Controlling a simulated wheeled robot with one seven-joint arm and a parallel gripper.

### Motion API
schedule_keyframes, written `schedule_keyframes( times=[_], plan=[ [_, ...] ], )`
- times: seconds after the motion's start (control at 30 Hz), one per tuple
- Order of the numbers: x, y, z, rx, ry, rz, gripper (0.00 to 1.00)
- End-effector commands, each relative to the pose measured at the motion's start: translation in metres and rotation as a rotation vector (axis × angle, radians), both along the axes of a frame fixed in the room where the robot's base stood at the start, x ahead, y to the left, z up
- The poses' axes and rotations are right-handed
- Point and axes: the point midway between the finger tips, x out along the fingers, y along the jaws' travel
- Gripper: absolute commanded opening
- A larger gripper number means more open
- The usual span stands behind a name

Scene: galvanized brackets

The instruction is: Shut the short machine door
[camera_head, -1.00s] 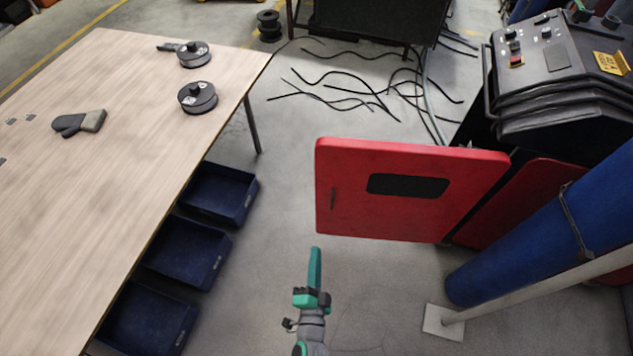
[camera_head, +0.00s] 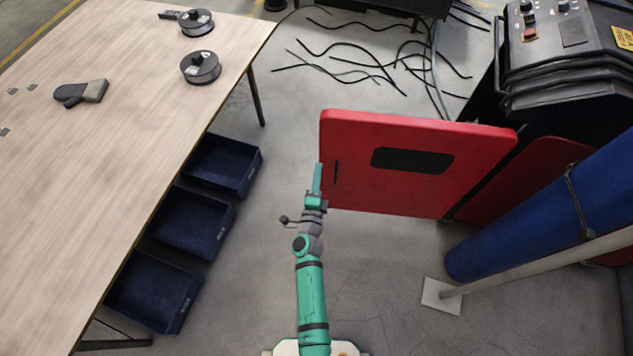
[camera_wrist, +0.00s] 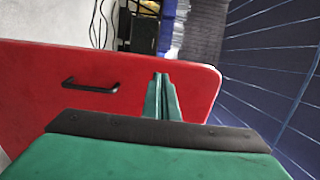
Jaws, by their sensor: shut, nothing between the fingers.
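A wooden table (camera_head: 90,170) stands on the left, with blue bins (camera_head: 190,222) beneath its edge. A blue column (camera_head: 530,220) and pale post stand at the right. Black cables (camera_head: 360,60) lie on the floor beyond the door. Floor in front of the door is clear.

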Motion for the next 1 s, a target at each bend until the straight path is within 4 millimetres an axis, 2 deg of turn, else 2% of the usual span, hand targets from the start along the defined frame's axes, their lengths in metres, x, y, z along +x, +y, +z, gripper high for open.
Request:
schedule_keyframes(
  times=[0.03, 0.2, 0.4, 0.6, 1.0],
  plan=[
    [0.011, 0.0, 0.001, 0.001, -0.002, 0.0, 0.0],
    [0.039, -0.003, 0.001, 0.0, -0.001, 0.001, 0.0],
    [0.062, -0.006, 0.0, 0.0, -0.001, 0.0, 0.0],
    [0.07, -0.007, 0.0, -0.001, 0.0, 0.001, 0.0],
    [0.072, -0.008, 0.0, -0.001, 0.0, -0.002, 0.0]
  ],
)
